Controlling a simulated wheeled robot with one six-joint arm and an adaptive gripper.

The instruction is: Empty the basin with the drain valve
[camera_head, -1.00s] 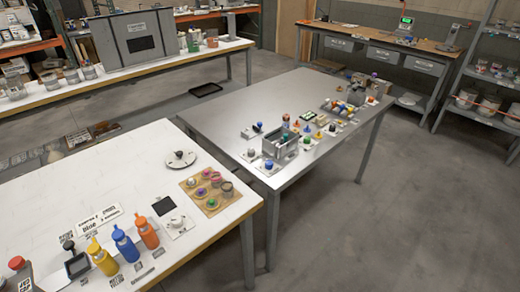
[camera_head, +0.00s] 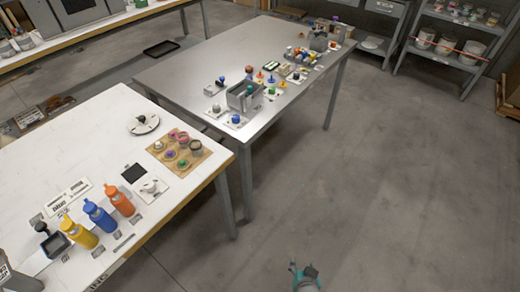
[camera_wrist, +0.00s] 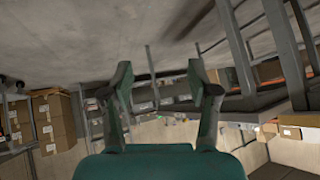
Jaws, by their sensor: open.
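A grey open-topped box that looks like the basin (camera_head: 236,100) stands on the near part of the metal table (camera_head: 175,75). A small blue knob (camera_head: 236,119) on a pale plate sits in front of it; whether it is the drain valve is too small to tell. A white plate with a grey knob (camera_head: 215,109) is at its left. My gripper (camera_wrist: 160,80) is open and empty in the wrist view, its two dark fingers spread apart. In the head view a teal part of my arm shows at the bottom, over the floor, well away from the basin.
A white table (camera_head: 60,160) at the left holds yellow, blue and orange bottles (camera_head: 98,216) and a wooden tray of small pots (camera_head: 205,155). Several small items crowd the metal table's right side. Shelves (camera_head: 450,45) stand at the back right. The floor (camera_head: 390,190) at right is clear.

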